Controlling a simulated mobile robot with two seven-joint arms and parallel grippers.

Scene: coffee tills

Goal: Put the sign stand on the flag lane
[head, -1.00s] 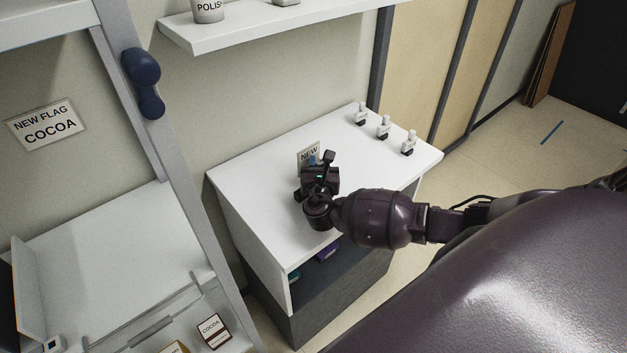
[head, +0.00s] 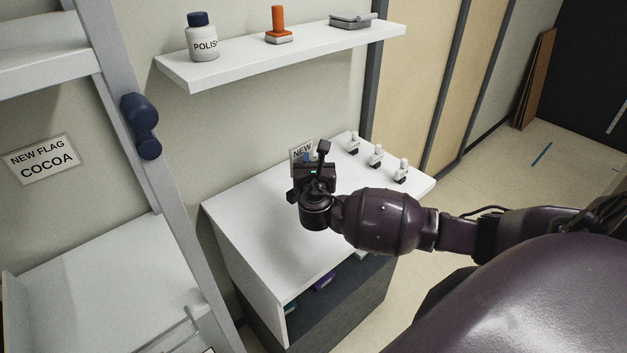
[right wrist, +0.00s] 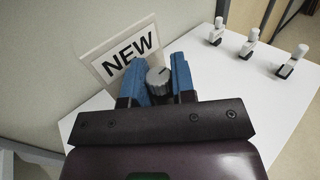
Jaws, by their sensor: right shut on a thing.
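The sign stand (head: 301,151) has a pale card reading "NEW"; in the right wrist view its card (right wrist: 124,56) leans to the left behind a grey ridged knob. My right gripper (head: 313,161) is over the white counter, with its blue fingers (right wrist: 159,65) on either side of the knob, shut on the stand. The stand appears held above the counter; its base is hidden. A "NEW FLAG COCOA" label (head: 42,158) is at the left, above a white shelf (head: 85,275). I cannot tell the flag lane's exact bounds. My left gripper is not in view.
The white counter (head: 255,240) is mostly clear, with several small white-handled stamps (head: 376,155) at its back right. A wall shelf (head: 280,53) above holds a polish bottle (head: 202,42) and other items. A grey upright with a blue handset (head: 140,125) stands between counter and left shelf.

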